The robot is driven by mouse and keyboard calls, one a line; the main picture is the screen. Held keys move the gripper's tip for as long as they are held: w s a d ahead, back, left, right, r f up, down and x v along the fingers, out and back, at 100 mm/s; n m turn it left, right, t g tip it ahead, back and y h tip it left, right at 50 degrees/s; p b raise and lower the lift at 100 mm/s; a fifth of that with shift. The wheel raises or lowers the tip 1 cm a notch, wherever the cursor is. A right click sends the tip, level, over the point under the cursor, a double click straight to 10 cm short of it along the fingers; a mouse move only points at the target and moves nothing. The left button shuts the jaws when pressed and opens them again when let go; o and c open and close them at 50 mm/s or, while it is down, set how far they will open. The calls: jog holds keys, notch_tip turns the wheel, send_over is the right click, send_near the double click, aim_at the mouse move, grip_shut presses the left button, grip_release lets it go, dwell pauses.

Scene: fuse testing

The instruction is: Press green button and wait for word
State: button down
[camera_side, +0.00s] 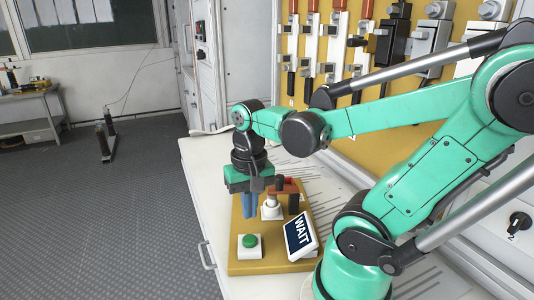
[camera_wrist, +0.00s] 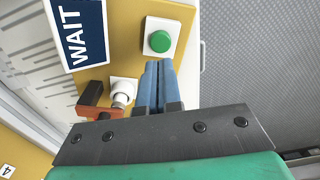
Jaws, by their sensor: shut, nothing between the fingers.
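The green button (camera_side: 250,241) sits on a white square base on a yellow board (camera_side: 236,222); it also shows in the wrist view (camera_wrist: 160,41). My gripper (camera_side: 249,214) is shut and empty, its blue fingers pointing down above the board, behind the button in the side view. In the wrist view the fingertips (camera_wrist: 159,66) appear just below the button, apart from its cap as far as I can tell. A small display (camera_side: 300,236) stands tilted at the board's right edge and reads "WAIT"; the word also shows in the wrist view (camera_wrist: 78,35).
A white fuse holder (camera_side: 271,208) with a reddish-brown and black part (camera_side: 290,194) stands on the board close to my fingers. The board lies on a white bench (camera_side: 205,185). A panel with several fuses and switches (camera_side: 300,75) stands behind. Grey floor is at the left.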

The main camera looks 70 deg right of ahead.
jog(key=shift+r, duration=0.6)
jog(key=w+a+r+n+t, duration=0.2)
jog(key=w+a+n+t, duration=0.4)
jog(key=n, duration=0.3)
jog(key=shift+w+a+t, duration=0.2)
jog(key=shift+w+t, duration=0.25)
jog(key=shift+t, duration=0.05)
